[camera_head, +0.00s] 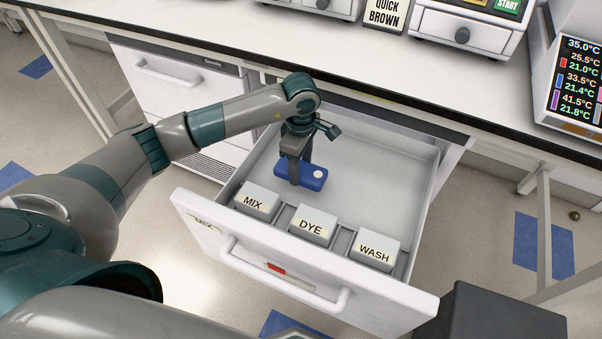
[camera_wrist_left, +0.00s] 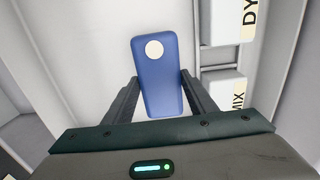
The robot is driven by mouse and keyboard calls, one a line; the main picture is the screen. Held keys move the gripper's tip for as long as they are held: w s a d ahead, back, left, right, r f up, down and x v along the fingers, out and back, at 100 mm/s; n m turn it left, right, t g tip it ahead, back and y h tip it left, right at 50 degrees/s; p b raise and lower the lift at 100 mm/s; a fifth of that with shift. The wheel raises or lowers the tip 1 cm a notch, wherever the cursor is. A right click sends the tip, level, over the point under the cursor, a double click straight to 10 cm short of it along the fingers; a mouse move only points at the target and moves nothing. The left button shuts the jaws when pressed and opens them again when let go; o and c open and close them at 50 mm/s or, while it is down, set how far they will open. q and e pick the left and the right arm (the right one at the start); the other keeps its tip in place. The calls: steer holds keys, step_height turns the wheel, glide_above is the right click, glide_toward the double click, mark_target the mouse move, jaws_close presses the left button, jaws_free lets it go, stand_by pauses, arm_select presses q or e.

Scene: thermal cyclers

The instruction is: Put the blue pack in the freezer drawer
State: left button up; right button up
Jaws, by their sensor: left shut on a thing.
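The blue pack (camera_head: 312,178) is a flat blue block with a round cream spot. It is inside the open freezer drawer (camera_head: 424,180), behind the row of labelled boxes. My left gripper (camera_head: 297,172) reaches down into the drawer and is shut on the blue pack. In the left wrist view the pack (camera_wrist_left: 160,85) sits between the two fingers of my gripper (camera_wrist_left: 160,97). I cannot tell whether the pack touches the drawer floor. My right gripper is not in view.
Boxes labelled MIX (camera_head: 257,200), DYE (camera_head: 312,225) and WASH (camera_head: 374,249) stand along the drawer's front. The drawer handle (camera_head: 285,285) faces out below. The bench (camera_head: 230,42) overhangs behind, with machines on it. The drawer floor right of the pack is clear.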

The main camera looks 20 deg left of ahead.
mark_target(301, 168)
arm_select(q)
steer(key=shift+f, duration=0.35)
step_height(301, 168, down, 3)
steer(key=shift+r, duration=0.15)
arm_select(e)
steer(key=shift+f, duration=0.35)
arm_select(q)
steer(key=shift+f, duration=0.2)
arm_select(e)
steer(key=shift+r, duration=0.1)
